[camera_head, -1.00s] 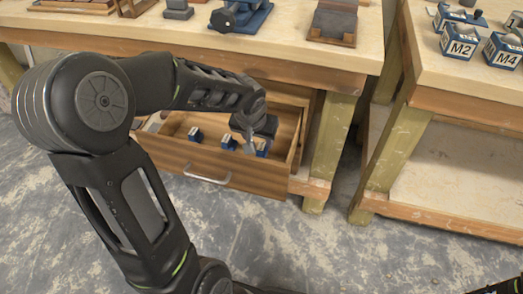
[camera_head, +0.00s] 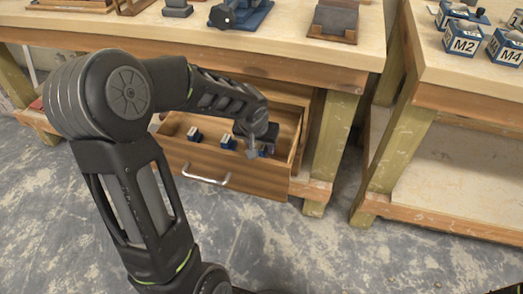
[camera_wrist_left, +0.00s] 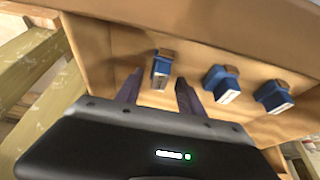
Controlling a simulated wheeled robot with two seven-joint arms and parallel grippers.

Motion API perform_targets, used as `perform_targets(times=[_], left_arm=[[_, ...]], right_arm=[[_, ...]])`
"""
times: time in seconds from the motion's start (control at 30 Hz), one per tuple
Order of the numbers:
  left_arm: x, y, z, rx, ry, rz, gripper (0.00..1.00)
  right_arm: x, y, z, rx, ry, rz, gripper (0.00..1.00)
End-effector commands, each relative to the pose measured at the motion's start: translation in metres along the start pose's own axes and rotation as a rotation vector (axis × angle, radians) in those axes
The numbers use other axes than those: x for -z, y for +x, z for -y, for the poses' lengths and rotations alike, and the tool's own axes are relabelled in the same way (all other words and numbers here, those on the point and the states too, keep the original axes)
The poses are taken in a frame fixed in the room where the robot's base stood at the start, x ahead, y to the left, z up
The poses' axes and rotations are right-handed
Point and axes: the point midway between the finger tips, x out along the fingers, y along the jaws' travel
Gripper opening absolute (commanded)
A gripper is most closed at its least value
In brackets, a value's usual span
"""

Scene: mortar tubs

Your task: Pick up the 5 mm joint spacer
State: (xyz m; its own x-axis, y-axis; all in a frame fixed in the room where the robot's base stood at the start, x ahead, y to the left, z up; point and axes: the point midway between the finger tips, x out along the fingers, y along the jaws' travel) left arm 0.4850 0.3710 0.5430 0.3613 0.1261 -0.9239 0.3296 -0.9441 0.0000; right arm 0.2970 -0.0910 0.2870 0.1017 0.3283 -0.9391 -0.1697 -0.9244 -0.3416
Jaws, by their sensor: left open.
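Three small blue spacers with pale labels lie in the open wooden drawer (camera_head: 215,168). In the head view they are the left one (camera_head: 195,134), the middle one (camera_head: 228,142) and the right one (camera_head: 263,152), partly hidden by my arm. The labels are too small to read, so I cannot tell which is the 5 mm one. My left gripper (camera_head: 268,140) is over the right end of the drawer. In the left wrist view the gripper (camera_wrist_left: 158,78) is open, with one spacer (camera_wrist_left: 160,72) between its fingers, apparently untouched. Two more spacers (camera_wrist_left: 222,84) (camera_wrist_left: 273,96) lie to the right.
The drawer has side walls and a metal handle (camera_head: 206,179). The workbench top (camera_head: 180,36) overhangs it, with a wooden leg (camera_head: 333,140) to the right. A second bench (camera_head: 450,75) with labelled blue blocks stands at the right. The floor in front is clear.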

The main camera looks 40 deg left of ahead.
Motion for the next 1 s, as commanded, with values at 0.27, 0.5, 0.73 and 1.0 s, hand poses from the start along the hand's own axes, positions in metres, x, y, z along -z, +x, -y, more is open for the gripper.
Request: perform_targets(times=[0.27,0.5,0.73,1.0], left_arm=[[0.0,-0.0001,0.0,0.0,0.0,0.0,0.34],[-0.0001,-0.0001,0.0,0.0,0.0,0.0,0.14],[-0.0001,0.0,0.0,0.0,0.0,0.0,0.0],[0.0,-0.0001,0.0,0.0,0.0,0.0,0.0]], right_arm=[[-0.0001,0.0,0.0001,0.0,0.0,0.0,0.36],[-0.0002,0.0,0.0001,0.0,0.0,0.0,0.36],[-0.0002,0.0,0.0001,0.0,0.0,0.0,0.36],[-0.0002,0.0,0.0001,0.0,0.0,0.0,0.36]])
